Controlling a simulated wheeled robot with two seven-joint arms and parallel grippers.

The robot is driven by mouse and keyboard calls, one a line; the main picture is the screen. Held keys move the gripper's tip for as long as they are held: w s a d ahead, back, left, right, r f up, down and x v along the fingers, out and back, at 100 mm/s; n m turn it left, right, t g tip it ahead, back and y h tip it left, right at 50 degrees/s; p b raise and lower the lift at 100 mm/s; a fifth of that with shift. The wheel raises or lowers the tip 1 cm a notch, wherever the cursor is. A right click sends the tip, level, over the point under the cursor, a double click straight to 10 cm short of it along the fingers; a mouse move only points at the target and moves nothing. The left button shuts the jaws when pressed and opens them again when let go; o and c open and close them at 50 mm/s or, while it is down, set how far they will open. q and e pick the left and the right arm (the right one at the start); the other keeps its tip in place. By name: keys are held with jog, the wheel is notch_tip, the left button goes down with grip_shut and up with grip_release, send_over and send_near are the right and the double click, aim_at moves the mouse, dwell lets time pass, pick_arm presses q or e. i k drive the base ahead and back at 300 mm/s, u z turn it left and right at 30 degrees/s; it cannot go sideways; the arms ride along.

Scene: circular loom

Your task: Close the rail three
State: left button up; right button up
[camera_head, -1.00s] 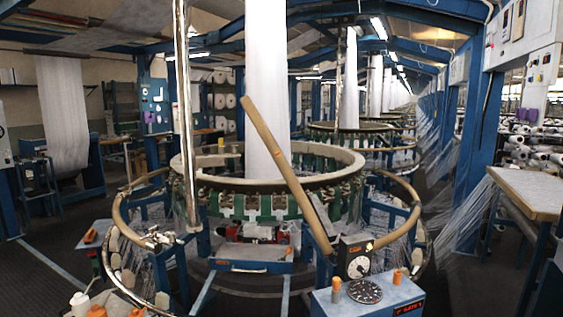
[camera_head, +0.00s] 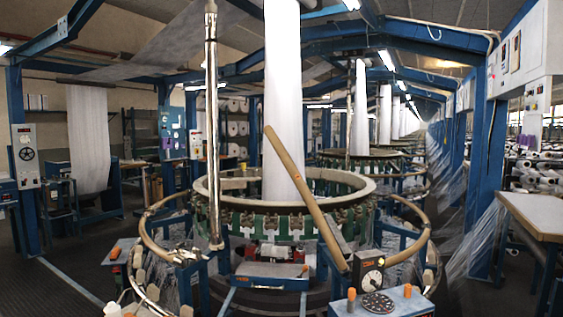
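A circular loom (camera_head: 284,222) stands ahead of me with a pale ring on top and a white fabric tube rising from its middle. A tan rail (camera_head: 305,195) stands open, tilted up to the left across the loom's front, its lower end near the control box. A shiny upright metal bar (camera_head: 211,130) stands at the loom's front left. Curved tan rails lie level at the left (camera_head: 150,222) and right (camera_head: 418,236) of the loom. I cannot tell which piece is rail three. Neither of my grippers is in view.
A blue control box (camera_head: 385,305) with a dial and orange knobs stands at the front right. A table (camera_head: 533,212) stands at the right and a blue frame with a panel (camera_head: 25,150) at the left. Dark floor is open at the front left.

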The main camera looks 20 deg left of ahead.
aim_at(343, 269)
jog(key=u, duration=0.9)
jog(key=i, duration=1.6)
jog(key=z, duration=0.1)
